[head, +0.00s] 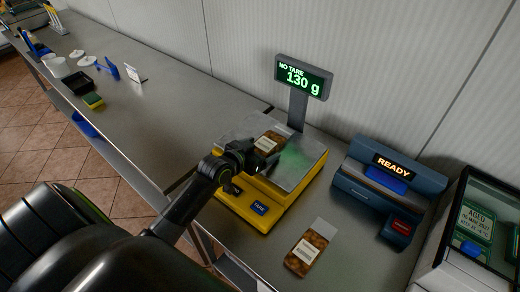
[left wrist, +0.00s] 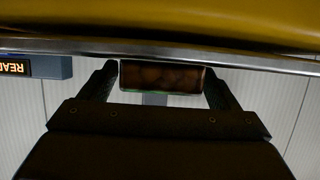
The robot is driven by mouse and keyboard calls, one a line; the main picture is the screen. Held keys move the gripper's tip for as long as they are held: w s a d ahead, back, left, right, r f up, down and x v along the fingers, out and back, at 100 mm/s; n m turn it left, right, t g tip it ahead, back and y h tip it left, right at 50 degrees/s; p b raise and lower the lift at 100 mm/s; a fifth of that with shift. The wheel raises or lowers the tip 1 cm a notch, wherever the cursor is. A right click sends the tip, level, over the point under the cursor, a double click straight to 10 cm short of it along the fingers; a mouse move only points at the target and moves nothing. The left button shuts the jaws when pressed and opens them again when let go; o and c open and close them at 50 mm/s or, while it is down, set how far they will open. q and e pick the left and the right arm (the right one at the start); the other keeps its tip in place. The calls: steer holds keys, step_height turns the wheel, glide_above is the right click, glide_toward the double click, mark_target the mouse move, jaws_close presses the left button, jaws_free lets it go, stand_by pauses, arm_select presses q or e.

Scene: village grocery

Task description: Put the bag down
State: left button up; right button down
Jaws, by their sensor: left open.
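A clear bag with brown contents and a pale label (head: 266,143) lies on the metal plate of the yellow scale (head: 236,207). The scale's display (head: 304,77) reads "NO TARE 130 g". My left gripper (head: 262,160) is at the near side of this bag, low over the plate, and partly covers it. In the left wrist view the end of the bag (left wrist: 160,77) shows between the two spread fingers of my left gripper (left wrist: 160,88). A second similar bag (head: 308,252) lies on the counter right of the scale. My right gripper is not in view.
A blue machine reading "READY" (head: 386,188) stands right of the scale, with a glass-fronted case (head: 482,232) beyond it. The steel counter (head: 160,120) is clear left of the scale. A black tray (head: 78,84) and a sponge (head: 93,101) lie farther left.

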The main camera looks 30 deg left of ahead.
arm_select(q)
steer(key=shift+r, duration=0.2)
steer(key=shift+s+a, duration=0.1)
steer(key=shift+s, duration=0.15)
steer(key=v, duration=1.1)
steer(key=shift+s+b, duration=0.3)
steer(key=shift+b, duration=0.15)
